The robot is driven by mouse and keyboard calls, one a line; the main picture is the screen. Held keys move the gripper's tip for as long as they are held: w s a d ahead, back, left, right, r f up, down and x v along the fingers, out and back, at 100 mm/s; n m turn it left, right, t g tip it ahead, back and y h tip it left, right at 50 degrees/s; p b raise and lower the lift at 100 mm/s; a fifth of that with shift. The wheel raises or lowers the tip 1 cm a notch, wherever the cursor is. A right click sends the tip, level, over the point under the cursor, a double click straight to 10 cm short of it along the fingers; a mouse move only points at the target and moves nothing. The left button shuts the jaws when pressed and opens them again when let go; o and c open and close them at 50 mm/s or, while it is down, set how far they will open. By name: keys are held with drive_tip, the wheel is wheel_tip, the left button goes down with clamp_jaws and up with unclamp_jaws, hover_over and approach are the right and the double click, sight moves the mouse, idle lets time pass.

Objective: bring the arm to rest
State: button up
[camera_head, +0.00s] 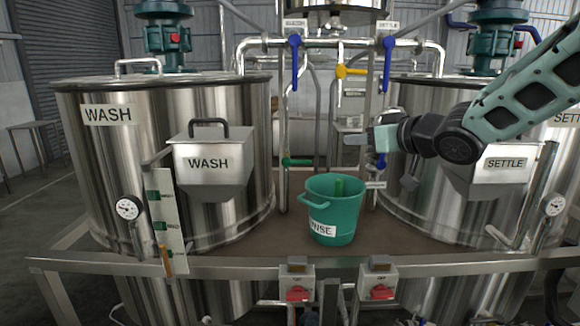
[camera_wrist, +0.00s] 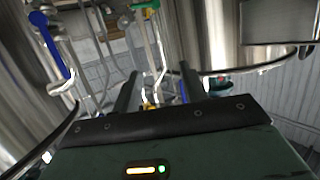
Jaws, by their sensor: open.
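My arm reaches in from the right of the head view, in front of the SETTLE tank (camera_head: 415,190). My gripper (camera_head: 378,138) points left, above and to the right of the green RINSE bucket (camera_head: 333,222). In the wrist view my gripper (camera_wrist: 160,90) shows two dark fingers standing apart, with nothing between them. It is open and appears empty. The bucket stands upright on the brown deck between the two tanks, and a green upright piece shows inside it.
The WASH tank (camera_head: 100,170) with its WASH hopper (camera_head: 210,165) stands at left. Pipes with blue valve handles (camera_head: 295,62), a yellow handle (camera_head: 350,71) and a green handle (camera_head: 298,162) rise behind the bucket. A metal rail (camera_head: 230,267) with two switch boxes (camera_head: 297,280) runs along the front.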

drive_tip(key=s+a+f+g+h+b, duration=0.1)
drive_tip(key=s+a+f+g+h, duration=0.15)
drive_tip(key=s+f, duration=0.5)
drive_tip(key=s+a+f+g+h+b, duration=0.1)
drive_tip(key=s+a+f+g+h, duration=0.15)
drive_tip(key=s+f, duration=0.45)
drive_tip(key=s+d+f+g+h, duration=0.1)
drive_tip(key=s+f+g, duration=0.2)
drive_tip(key=s, duration=0.9)
drive_tip(key=s+d+f+n+g+h+b, duration=0.1)
drive_tip(key=s+d+f+g, duration=0.1)
drive_tip(key=s, duration=1)
drive_tip(key=f+g, duration=0.1)
drive_tip(key=g, duration=0.1)
drive_tip(key=shift+s+d+f+n+g, duration=0.2)
drive_tip(key=shift+f+n+g, duration=0.1)
drive_tip(key=shift+f+g, duration=0.1)
